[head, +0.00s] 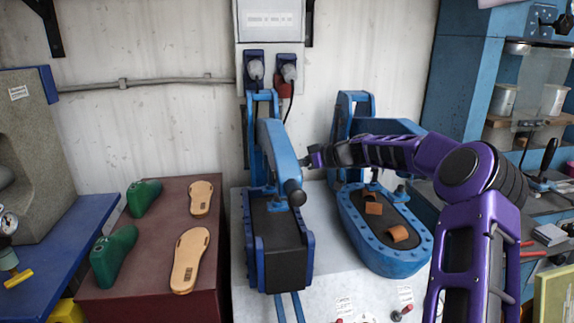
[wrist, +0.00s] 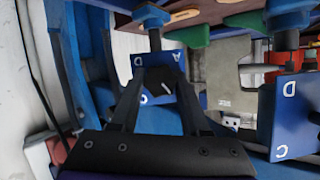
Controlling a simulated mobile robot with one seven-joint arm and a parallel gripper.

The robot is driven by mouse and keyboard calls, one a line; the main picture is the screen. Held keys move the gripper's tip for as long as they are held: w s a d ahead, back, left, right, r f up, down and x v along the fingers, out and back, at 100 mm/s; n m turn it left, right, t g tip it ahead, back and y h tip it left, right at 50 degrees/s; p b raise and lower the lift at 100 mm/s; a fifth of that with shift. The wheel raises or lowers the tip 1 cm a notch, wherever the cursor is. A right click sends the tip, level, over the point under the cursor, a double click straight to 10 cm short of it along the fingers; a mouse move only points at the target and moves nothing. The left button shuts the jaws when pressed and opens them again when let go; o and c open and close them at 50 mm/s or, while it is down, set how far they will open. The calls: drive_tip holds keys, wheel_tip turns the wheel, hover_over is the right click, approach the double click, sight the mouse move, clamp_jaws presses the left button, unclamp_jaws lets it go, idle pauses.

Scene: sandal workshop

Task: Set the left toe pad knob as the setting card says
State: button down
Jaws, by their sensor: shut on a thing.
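My gripper (head: 305,161) reaches left to the blue-armed press (head: 275,150). In the wrist view my gripper (wrist: 160,85) is shut on a dark knob (wrist: 165,78), which carries a short white mark slanting toward the lower right. The knob sits on a blue plate (wrist: 178,64) with white letters A, D and C showing; its lower-right corner is hidden by a finger. A second blue plate (wrist: 290,118) with D and C stands at the right. I cannot tell which paper is the setting card; a white label (head: 269,20) on the wall box is too small to read.
A second blue machine (head: 385,255) with tan pieces stands right of the press. A brown table (head: 150,240) holds green lasts and tan soles at the left. A cable hangs behind the press.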

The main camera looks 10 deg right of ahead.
drive_tip(key=m+g+y+p, duration=0.1)
drive_tip(key=m+p, duration=0.1)
drive_tip(key=m, duration=0.1)
drive_tip(key=shift+w+g+y, duration=0.1)
drive_tip(key=shift+g+y, duration=0.2)
drive_tip(key=shift+y, duration=0.1)
drive_tip(key=m+y+p, duration=0.1)
drive_tip(key=m, duration=0.1)
drive_tip(key=shift+d+m+g, duration=0.1)
drive_tip(key=shift+m+g, duration=0.3)
drive_tip(key=m+y, duration=0.1)
drive_tip(key=m+p, duration=0.1)
drive_tip(key=shift+f+m+y, duration=0.2)
drive_tip(key=shift+m+y, duration=0.9)
drive_tip(key=shift+m, duration=0.9)
drive_tip(key=shift+c, duration=1.9)
unclamp_jaws()
drive_tip(key=shift+w, duration=0.1)
